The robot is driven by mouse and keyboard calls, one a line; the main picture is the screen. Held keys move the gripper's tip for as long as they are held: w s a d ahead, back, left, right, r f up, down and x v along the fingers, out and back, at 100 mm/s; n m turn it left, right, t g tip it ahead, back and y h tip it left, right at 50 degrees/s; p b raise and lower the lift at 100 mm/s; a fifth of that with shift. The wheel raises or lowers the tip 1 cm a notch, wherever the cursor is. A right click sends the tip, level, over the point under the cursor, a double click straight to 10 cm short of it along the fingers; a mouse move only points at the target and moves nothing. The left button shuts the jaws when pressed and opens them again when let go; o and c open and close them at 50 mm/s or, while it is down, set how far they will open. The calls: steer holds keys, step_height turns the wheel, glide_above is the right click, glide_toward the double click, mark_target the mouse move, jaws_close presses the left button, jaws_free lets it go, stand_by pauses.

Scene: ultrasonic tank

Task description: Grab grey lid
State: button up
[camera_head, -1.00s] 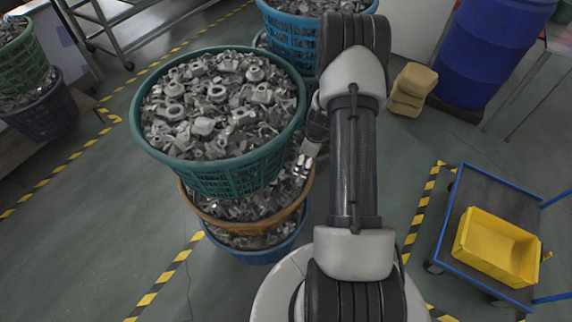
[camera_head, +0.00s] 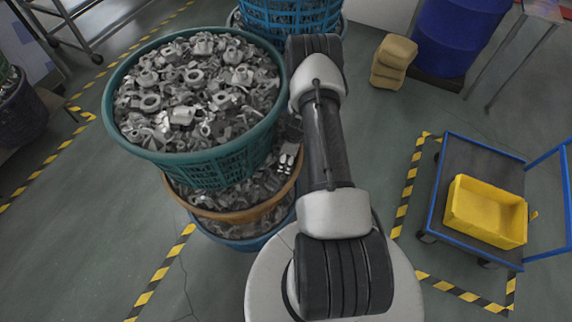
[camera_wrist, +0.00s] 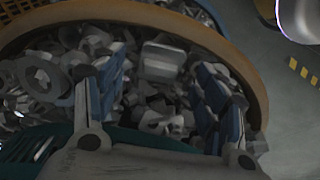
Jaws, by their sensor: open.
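Many grey metal parts fill the stacked baskets; I cannot tell for certain which one is the grey lid. In the wrist view, a smooth pale grey piece (camera_wrist: 163,60) lies among the parts in the orange-brown basket (camera_wrist: 215,40). My gripper (camera_wrist: 162,82) is open, with its two blue-padded fingers spread apart over these parts. The pale piece shows between and beyond the fingertips; I cannot tell if anything touches. In the head view, my gripper (camera_head: 287,160) is partly hidden by my arm, beside the teal basket and over the orange-brown basket (camera_head: 240,212).
The teal basket (camera_head: 205,165), heaped with parts, stands on top of the stack, close to the gripper. A blue basket (camera_head: 290,18) is behind. A trolley (camera_head: 455,165) with a yellow bin (camera_head: 485,212) stands at the right.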

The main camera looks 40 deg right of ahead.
steer(key=shift+w+a+f, duration=0.1)
steer(key=shift+f, duration=0.5)
steer(key=shift+c, duration=0.5)
steer(key=c, duration=1)
steer(key=shift+r, duration=0.1)
steer(key=shift+c, duration=0.2)
